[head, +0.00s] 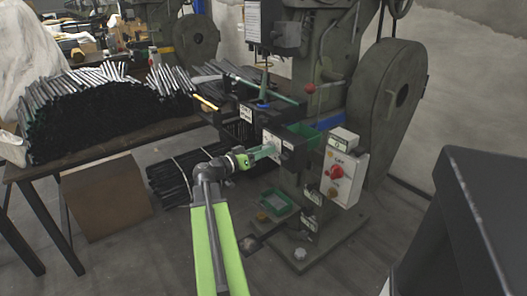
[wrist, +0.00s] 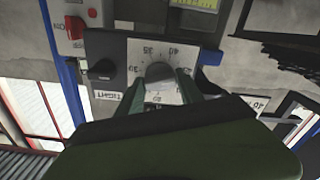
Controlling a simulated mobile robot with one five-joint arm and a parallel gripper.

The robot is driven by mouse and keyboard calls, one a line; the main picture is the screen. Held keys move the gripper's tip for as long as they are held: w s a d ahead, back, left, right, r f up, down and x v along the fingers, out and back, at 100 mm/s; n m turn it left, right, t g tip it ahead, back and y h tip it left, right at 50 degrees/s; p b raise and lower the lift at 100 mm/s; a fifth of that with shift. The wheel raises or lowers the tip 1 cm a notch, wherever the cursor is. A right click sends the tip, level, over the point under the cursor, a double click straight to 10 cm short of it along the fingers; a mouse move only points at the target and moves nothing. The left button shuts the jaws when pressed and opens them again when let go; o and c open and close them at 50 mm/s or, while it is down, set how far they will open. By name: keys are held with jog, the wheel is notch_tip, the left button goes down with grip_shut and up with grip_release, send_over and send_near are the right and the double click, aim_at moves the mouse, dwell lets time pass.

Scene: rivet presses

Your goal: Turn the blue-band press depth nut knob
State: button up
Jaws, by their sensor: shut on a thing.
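The press (head: 330,75) with a blue band (head: 331,121) stands at the right of centre in the head view. The plate also shows in the head view (head: 271,138), on a dark block. My gripper (head: 266,152) reaches the dial from the lower left. In the wrist view its green fingers (wrist: 160,88) are shut on the knob, one on each side. In the head view the knob is hidden by my gripper.
A black knob (wrist: 103,69) beside a TIGHT label sits close to the dial. A control box (head: 345,170) with a red button stands to its right. A table (head: 95,151) piled with dark rods is at left.

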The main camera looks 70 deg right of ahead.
jog(key=shift+n, duration=2.4)
jog(key=o, duration=1.4)
jog(key=shift+w+a, duration=0.1)
jog(key=shift+a, duration=0.05)
jog(key=v, duration=1.7)
jog(key=shift+a, duration=0.2)
